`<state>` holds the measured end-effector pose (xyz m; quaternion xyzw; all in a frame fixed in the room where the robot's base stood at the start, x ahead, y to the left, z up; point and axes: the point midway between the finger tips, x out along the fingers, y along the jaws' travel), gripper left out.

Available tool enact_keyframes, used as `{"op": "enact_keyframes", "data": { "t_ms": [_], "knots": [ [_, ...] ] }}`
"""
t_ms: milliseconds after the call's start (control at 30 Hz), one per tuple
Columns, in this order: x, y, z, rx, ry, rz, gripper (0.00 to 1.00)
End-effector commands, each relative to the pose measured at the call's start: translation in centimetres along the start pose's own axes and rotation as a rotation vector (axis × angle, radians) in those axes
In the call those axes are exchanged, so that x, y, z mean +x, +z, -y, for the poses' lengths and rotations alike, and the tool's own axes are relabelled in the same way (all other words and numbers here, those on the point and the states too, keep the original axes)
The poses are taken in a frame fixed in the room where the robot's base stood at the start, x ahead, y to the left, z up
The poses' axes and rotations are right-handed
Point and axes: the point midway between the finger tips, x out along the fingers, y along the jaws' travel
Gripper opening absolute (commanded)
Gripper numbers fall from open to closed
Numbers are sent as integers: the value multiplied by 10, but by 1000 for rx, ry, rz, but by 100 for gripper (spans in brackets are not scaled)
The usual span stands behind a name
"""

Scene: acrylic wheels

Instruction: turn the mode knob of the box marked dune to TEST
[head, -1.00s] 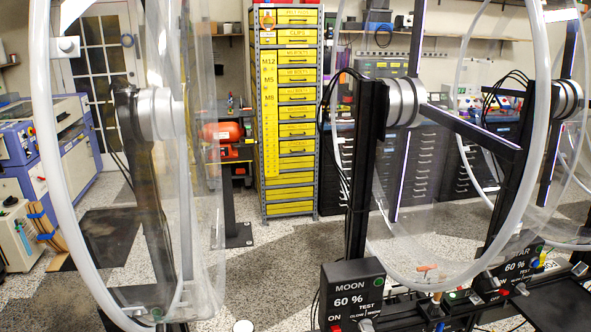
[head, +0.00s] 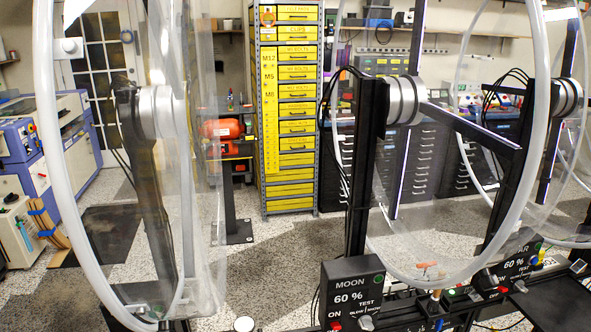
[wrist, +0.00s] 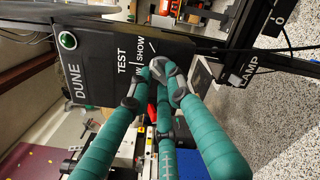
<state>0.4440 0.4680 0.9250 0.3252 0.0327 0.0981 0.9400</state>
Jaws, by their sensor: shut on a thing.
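The box marked dune (wrist: 100,62) shows in the wrist view, turned on its side, with a green button (wrist: 67,40) at its upper left. Its TEST label (wrist: 121,47) is readable, and SHOW is beside it; the neighbouring label is partly covered. My gripper (wrist: 160,72), with teal fingers and grey tips, is shut at the box face next to these labels. Its tips are closed on the mode knob, which they hide, so its pointing direction cannot be told. Neither the dune box nor my gripper can be made out in the head view.
A similar box marked moon (head: 351,284) and another partly read box (head: 518,264) stand at the lower right of the head view. Large clear wheels rise on dark posts. A yellow drawer cabinet (head: 285,110) stands behind. Open floor (head: 270,260) lies between.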

Motion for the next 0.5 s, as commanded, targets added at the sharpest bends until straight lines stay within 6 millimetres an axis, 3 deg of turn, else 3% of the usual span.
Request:
{"op": "enact_keyframes", "data": {
  "t_ms": [33,133,500],
  "knots": [
    [2,2,10,-76,-20,7,0],
    [2,2,11,-152,-20,6,0],
    [3,1,12,-221,-21,5,0]
  ]
}}
